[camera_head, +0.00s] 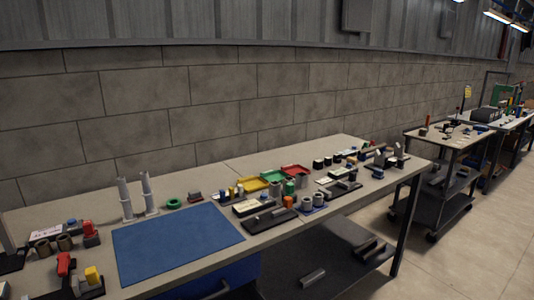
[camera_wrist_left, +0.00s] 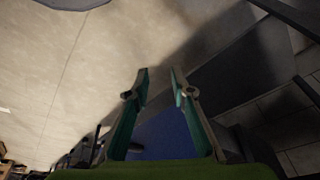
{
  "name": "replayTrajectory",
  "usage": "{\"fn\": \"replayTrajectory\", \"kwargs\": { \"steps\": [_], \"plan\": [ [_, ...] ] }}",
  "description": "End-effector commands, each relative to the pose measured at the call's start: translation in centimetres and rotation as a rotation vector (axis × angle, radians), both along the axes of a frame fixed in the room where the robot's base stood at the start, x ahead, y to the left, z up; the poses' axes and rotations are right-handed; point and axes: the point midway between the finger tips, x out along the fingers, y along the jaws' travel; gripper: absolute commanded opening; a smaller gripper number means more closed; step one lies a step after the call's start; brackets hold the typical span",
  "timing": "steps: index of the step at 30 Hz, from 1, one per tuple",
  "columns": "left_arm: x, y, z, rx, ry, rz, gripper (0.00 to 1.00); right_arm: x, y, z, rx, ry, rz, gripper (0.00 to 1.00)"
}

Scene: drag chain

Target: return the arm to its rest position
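My left gripper (camera_wrist_left: 159,75) shows in the left wrist view, with two teal fingers pointing up the picture. There is a gap between the fingertips and nothing is held in it. Pale floor and a dark shadowed area lie behind the fingers, and a blue surface (camera_wrist_left: 165,135) shows between them. Neither of my grippers shows in the head view. My right gripper is in no view.
A long workbench (camera_head: 85,203) stands against the block wall, with a blue mat (camera_head: 175,243) at its front. Several small parts, a yellow tray (camera_head: 252,184) and a red tray (camera_head: 295,169) stand along it. A cart (camera_head: 452,137) stands at the right, beside clear floor.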

Motion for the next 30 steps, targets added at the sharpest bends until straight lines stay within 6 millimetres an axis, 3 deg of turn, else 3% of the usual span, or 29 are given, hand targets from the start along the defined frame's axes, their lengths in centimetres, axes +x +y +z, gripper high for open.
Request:
{"fn": "replayTrajectory", "kwargs": {
  "steps": [8, 12, 18, 24, 30],
  "plan": [
    [-2.1, 0.1, -13.2, 0.006, 0.059, -0.010, 0.22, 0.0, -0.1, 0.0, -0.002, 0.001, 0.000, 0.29],
    [-5.1, 0.5, -19.7, 0.009, 0.090, -0.017, 0.22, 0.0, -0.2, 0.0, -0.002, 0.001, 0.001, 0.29],
    [-11.3, 1.5, -27.1, 0.014, 0.132, -0.027, 0.22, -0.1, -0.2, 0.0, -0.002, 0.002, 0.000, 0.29],
    [-17.4, 2.7, -31.2, 0.020, 0.164, -0.035, 0.22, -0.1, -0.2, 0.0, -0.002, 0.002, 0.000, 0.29],
    [-20.2, 3.3, -32.4, 0.022, 0.174, -0.039, 0.22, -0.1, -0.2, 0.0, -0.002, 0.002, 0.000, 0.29]
  ]
}}
